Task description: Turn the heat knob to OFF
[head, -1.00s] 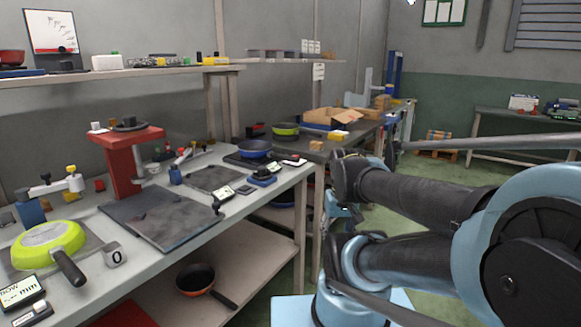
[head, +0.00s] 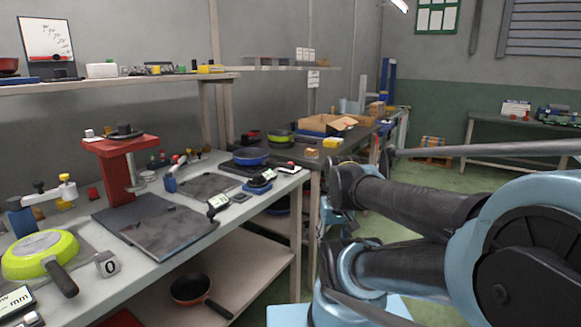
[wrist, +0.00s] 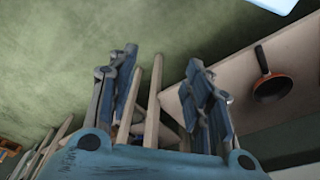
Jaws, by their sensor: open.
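A dark knob (head: 262,177) on a small blue box (head: 259,188) sits near the right end of the workbench in the head view. It looks like the heat knob, but its pointer and markings are too small to read. A blue pan (head: 251,157) rests on a dark plate just behind it. In the wrist view my gripper (wrist: 160,65) is open, with its two blue fingers apart and nothing visible between them. It points toward the floor and bench underside, away from the knob. In the head view my arm hides most of the gripper.
The workbench (head: 226,237) carries a red press (head: 110,160), a green pan (head: 40,254) and a dark slab (head: 150,225). An orange-rimmed pan (head: 191,289) lies on the lower shelf; it also shows in the wrist view (wrist: 270,84). Green floor (head: 435,180) is open at the right.

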